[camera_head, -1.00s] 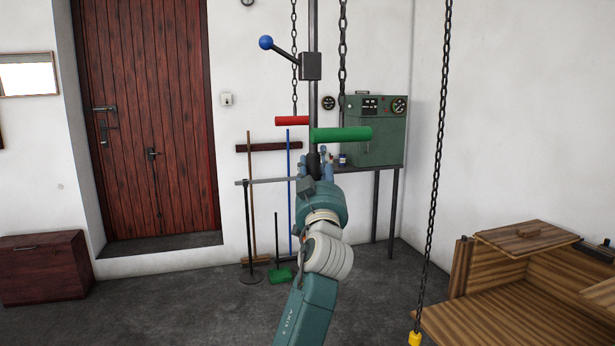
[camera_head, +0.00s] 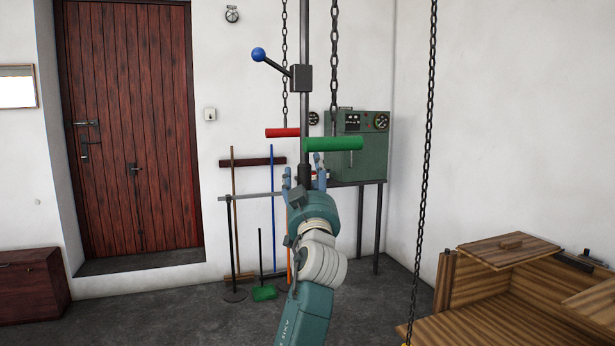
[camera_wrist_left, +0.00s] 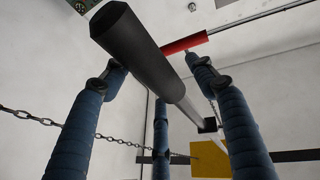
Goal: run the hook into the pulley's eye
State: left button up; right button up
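My left gripper (camera_head: 305,180) is raised in the middle of the head view, blue fingers pointing up. A grey vertical rod (camera_head: 305,110) with a thick black lower end (camera_head: 304,174) comes down between these fingers. In the left wrist view the black end (camera_wrist_left: 143,52) looms close, and the fingers (camera_wrist_left: 158,80) stand apart around it with visible gaps. The gripper looks open. A yellow block (camera_wrist_left: 210,160) shows farther up the rod there, partly hidden by a finger. I cannot make out a hook or a pulley's eye. My right gripper is not in view.
A red bar (camera_head: 283,132) and green bar (camera_head: 333,144) hang near the rod, with a blue-knobbed lever (camera_head: 259,55) above. Chains (camera_head: 428,150) hang nearby. A green control box (camera_head: 365,145) stands behind. A wooden bench (camera_head: 500,310) is at the right.

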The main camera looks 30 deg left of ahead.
pick_arm(q)
jog(key=shift+s+d+f, duration=0.1)
jog(key=v, duration=1.1)
jog(key=shift+s, duration=0.3)
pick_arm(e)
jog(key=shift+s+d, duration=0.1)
pick_arm(q)
jog(key=shift+d+f, duration=0.1)
jog(key=shift+f, duration=0.05)
